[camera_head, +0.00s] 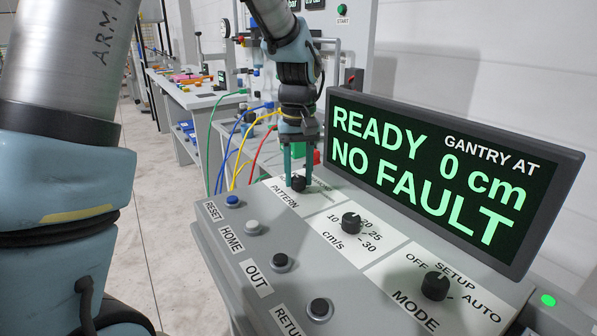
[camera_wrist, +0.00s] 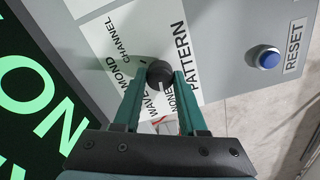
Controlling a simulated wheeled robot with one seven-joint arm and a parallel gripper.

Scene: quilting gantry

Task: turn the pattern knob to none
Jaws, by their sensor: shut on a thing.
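The pattern knob (camera_head: 299,183) is a small round black knob at the far end of the control panel. In the wrist view the knob (camera_wrist: 159,73) sits on a white plate marked PATTERN, with NONE, WAVE, DIAMOND and CHANNEL around it. A pale mark on the knob's lower side appears to point down between WAVE and NONE; I cannot tell the exact setting. My gripper (camera_head: 299,170) points down over the knob, its two green fingers shut on the knob's sides. The fingers (camera_wrist: 160,82) hide part of the labels.
A cm/s knob (camera_head: 351,222) and a MODE knob (camera_head: 435,286) stand nearer on the panel. A blue RESET button (camera_head: 233,201) and other buttons line the left edge. The display (camera_head: 450,170) rises close behind, reading READY, NO FAULT. Coloured cables (camera_head: 240,150) hang beyond.

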